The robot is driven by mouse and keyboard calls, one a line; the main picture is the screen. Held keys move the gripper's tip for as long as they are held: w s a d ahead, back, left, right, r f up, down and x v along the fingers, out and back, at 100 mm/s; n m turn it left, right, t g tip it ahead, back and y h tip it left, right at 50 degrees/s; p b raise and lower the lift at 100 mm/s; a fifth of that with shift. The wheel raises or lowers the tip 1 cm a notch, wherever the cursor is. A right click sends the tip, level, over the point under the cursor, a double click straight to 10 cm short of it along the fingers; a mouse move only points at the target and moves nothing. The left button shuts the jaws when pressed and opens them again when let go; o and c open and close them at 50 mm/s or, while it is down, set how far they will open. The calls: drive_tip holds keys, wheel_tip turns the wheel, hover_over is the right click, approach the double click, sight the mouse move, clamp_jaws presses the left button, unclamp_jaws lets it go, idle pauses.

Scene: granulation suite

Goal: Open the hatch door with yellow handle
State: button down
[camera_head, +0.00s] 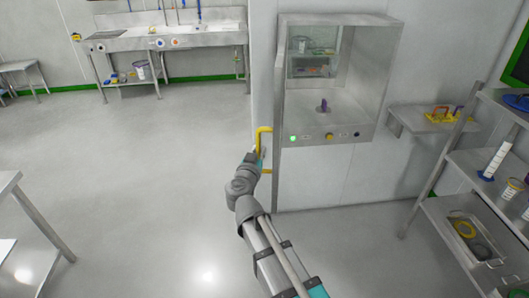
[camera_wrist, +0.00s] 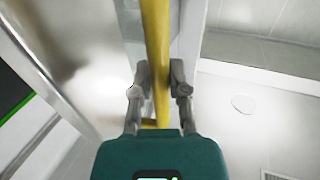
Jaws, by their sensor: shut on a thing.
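The hatch (camera_head: 332,75) is a metal pass-through box in the wall, and its front opening is uncovered. Its door (camera_head: 277,120) shows nearly edge-on at the left of the opening, swung outward. The yellow handle (camera_head: 259,140) is an upright bar on the door's left side. My gripper (camera_head: 257,157) is at the handle and hides part of its lower half. In the wrist view, my gripper (camera_wrist: 160,80) has its fingers on either side of the yellow bar (camera_wrist: 155,40), shut on it.
A purple object (camera_head: 323,105) stands inside the hatch. A small wall shelf (camera_head: 405,122) and a rack (camera_head: 460,160) with trays and cylinders are to the right. A sink bench (camera_head: 170,42) is at the back left. A table corner (camera_head: 10,185) is at the left. The floor between is clear.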

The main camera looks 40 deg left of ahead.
idle(0.4)
drive_tip(key=c, duration=0.6)
unclamp_jaws()
drive_tip(key=shift+s, duration=0.15)
drive_tip(key=v, duration=1.1)
drive_tip(key=shift+s, duration=0.35)
